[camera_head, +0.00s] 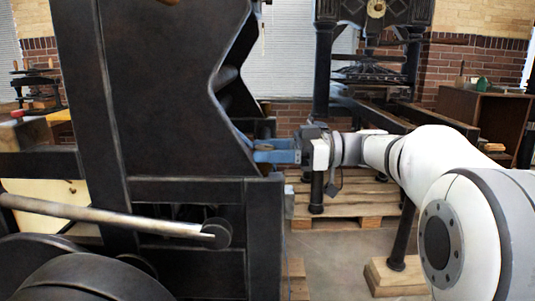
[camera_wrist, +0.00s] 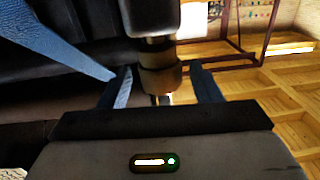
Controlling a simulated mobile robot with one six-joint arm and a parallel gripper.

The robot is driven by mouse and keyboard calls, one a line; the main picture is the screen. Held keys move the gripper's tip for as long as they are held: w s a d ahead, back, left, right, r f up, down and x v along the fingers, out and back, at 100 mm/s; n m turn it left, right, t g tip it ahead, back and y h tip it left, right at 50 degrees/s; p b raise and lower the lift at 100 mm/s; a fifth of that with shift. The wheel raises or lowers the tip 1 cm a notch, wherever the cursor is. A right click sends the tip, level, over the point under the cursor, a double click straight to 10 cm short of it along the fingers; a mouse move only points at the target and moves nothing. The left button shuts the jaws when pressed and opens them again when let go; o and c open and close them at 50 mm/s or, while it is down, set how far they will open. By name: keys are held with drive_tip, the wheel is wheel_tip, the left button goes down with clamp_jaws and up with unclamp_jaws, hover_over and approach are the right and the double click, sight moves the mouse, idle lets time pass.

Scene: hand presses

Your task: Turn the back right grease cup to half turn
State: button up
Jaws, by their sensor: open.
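A dark, brownish round piece (camera_wrist: 160,80), which looks like the grease cup, stands between the fingers of my gripper (camera_wrist: 160,88) in the wrist view. It has a darker cylindrical part above it and a narrow stem below. The fingers are apart on either side of it; I cannot tell whether either touches it. No turn mark is readable. In the head view my gripper (camera_head: 264,151) reaches left to the right edge of the big dark press (camera_head: 165,90). The cup is hidden there behind the press frame.
A pale steel bar (camera_head: 110,215) and dark rollers lie at the press's lower left. Another dark press (camera_head: 372,60) stands behind, with a wooden cabinet (camera_head: 485,120) to the right. Wooden pallets (camera_head: 340,203) lie on the floor beneath my arm.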

drive_tip(key=shift+a, duration=0.35)
drive_tip(key=c, duration=1)
drive_tip(key=shift+s+f+m+t+b, duration=0.1)
drive_tip(key=shift+f+m+t+b, duration=0.2)
drive_tip(key=shift+t+b, duration=0.35)
drive_tip(key=shift+r+m+t+b, duration=0.2)
drive_tip(key=shift+m+t+b, duration=0.3)
drive_tip(key=shift+t+b, duration=0.2)
drive_tip(key=o, duration=1)
drive_tip(key=shift+r, duration=0.1)
